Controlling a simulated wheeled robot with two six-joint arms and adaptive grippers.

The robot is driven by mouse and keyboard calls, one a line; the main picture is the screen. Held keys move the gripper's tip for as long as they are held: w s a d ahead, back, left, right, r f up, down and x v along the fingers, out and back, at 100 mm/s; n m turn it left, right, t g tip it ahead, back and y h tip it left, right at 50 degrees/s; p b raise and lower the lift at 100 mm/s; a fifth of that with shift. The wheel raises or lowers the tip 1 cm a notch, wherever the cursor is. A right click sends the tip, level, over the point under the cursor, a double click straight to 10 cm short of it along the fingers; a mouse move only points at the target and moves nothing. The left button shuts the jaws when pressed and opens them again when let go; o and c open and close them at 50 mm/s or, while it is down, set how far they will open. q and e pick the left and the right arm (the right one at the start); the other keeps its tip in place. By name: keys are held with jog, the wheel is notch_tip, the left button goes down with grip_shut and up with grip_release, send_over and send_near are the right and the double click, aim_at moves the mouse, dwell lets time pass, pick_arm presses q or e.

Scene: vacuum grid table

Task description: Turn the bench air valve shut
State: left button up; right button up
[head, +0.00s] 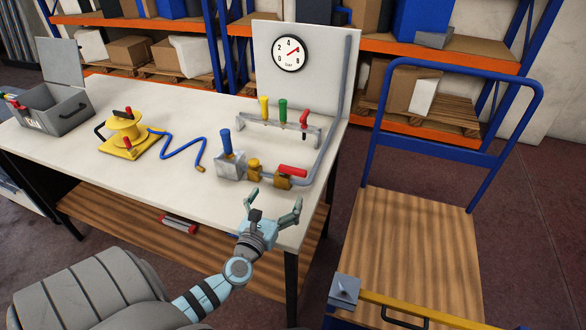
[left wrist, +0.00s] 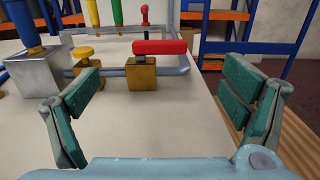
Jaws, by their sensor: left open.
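The air valve is a brass body (head: 283,182) with a red lever handle (head: 292,171), on a grey pipe near the table's right edge. In the left wrist view the red handle (left wrist: 159,47) lies level above the brass block (left wrist: 141,74), pointing right along the pipe. My left gripper (head: 274,200) is open and empty, in front of the valve and apart from it. In the left wrist view its green-padded fingers (left wrist: 165,103) frame the space before the valve. A round gauge (head: 289,53) on the back panel has a red needle. My right gripper is not in view.
Left of the valve are a brass knob (head: 254,166) and a metal block (head: 230,167) with a blue handle. Behind is a rack (head: 258,126) of coloured-handled tools. A blue cart (head: 411,240) stands right.

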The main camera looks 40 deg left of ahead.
aim_at(291, 171)
pick_arm(q)
jog(key=b+x, duration=0.1)
jog(key=x, duration=1.1)
jog(key=shift+f+b, duration=0.1)
jog(key=shift+b, duration=0.3)
jog(key=shift+w+a, duration=0.15)
jog(key=shift+w, duration=0.15)
